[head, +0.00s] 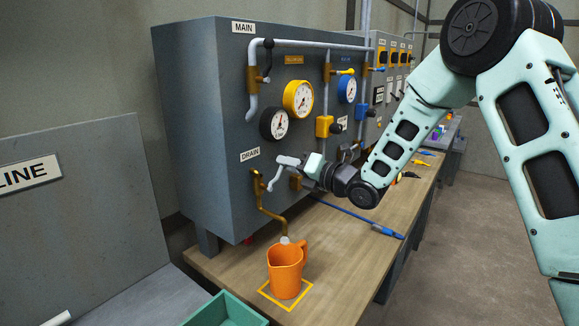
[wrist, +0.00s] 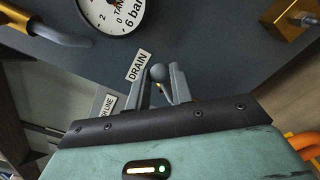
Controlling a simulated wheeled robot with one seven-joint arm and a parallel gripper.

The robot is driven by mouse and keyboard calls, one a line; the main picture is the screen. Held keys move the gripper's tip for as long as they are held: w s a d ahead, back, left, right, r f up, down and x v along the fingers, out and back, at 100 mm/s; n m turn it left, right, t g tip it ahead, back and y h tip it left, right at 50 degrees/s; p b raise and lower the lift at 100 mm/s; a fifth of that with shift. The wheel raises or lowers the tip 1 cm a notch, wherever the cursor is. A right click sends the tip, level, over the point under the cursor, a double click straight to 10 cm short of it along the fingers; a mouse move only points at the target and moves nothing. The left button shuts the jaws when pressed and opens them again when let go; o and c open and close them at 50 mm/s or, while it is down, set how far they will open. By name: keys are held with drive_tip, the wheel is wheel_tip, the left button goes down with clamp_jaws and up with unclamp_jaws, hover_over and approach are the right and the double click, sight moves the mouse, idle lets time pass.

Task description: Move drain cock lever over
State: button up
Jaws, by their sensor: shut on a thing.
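The drain cock is the brass fitting (head: 257,183) under the DRAIN label (head: 250,154), low on the grey panel. Its brass spout bends down toward an orange jug (head: 285,268) on the bench. My gripper (head: 279,172) is at the drain cock, reaching in from the right. In the wrist view, a dark round knob of the drain cock lever (wrist: 158,73) shows between the fingertips of my gripper (wrist: 162,86), which is shut on the lever. The rest of the lever is mostly hidden by the fingers. The DRAIN label also shows in the wrist view (wrist: 138,65).
The jug stands inside a yellow square outline (head: 266,292). A green tray (head: 226,312) is at the front. Gauges (head: 298,98), pipes and other valves stand out from the panel above my gripper. A blue tool (head: 385,231) lies on the bench to the right.

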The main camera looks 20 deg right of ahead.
drive_tip(key=shift+w+d+f+b, duration=0.45)
drive_tip(key=shift+d+f+b, duration=0.25)
drive_tip(key=shift+b, duration=0.35)
drive_tip(key=shift+f, duration=0.1)
drive_tip(key=shift+w+d+f+b, duration=0.2)
drive_tip(key=shift+f+b, duration=0.3)
drive_tip(key=shift+b, duration=0.2)
drive_tip(key=shift+w+d+f+b, duration=0.1)
drive_tip(key=shift+d+f+b, duration=0.05)
drive_tip(key=shift+f+b, duration=0.45)
drive_tip(key=shift+r, duration=0.15)
